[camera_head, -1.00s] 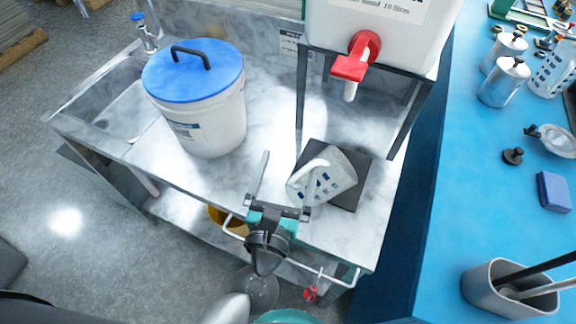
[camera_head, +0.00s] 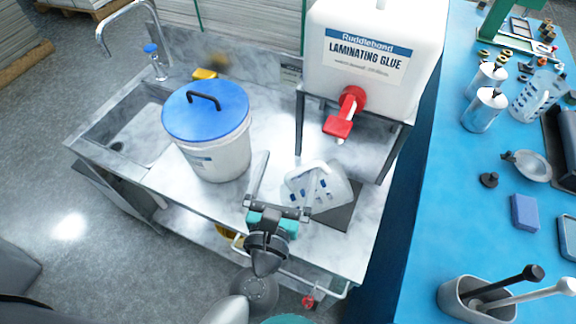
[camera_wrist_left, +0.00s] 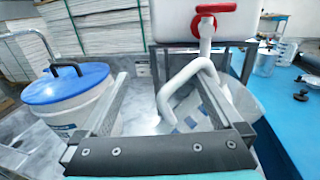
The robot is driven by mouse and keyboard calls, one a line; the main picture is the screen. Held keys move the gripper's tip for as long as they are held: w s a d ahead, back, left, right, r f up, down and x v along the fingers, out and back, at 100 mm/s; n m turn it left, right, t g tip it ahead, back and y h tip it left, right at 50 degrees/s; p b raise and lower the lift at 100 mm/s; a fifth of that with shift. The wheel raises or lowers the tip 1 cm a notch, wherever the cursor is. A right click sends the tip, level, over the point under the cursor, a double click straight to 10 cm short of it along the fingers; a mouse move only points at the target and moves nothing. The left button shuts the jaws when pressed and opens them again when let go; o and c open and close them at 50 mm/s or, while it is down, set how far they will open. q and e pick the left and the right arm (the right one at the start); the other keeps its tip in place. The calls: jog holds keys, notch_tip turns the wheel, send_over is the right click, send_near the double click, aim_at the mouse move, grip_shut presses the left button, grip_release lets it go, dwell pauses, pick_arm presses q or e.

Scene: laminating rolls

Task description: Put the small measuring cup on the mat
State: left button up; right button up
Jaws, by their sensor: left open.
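A white translucent measuring cup (camera_head: 333,189) with blue markings is at the dark square mat (camera_head: 345,216) under the glue tap. It covers much of the mat, and I cannot tell whether it rests fully on it. My left gripper (camera_head: 290,164) is open in front of the cup. In the left wrist view the cup's white handle (camera_wrist_left: 172,90) appears between the open fingers (camera_wrist_left: 163,80), and the body (camera_wrist_left: 244,100) is partly behind the right finger. Another clear measuring cup (camera_head: 537,96) with blue markings stands on the blue table. My right gripper is not in view.
A glue tank (camera_head: 368,55) with a red tap (camera_head: 343,115) stands above the mat on a dark frame. A white bucket (camera_head: 222,156) with a blue lid stands left, beside the sink (camera_head: 125,135). The blue table (camera_head: 430,235) is at right, holding metal cans (camera_head: 484,109).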

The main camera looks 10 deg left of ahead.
pick_arm(q)
jog(key=shift+r+p, duration=1.4)
jog(key=shift+r, duration=0.45)
jog(key=c, duration=1.5)
grip_shut()
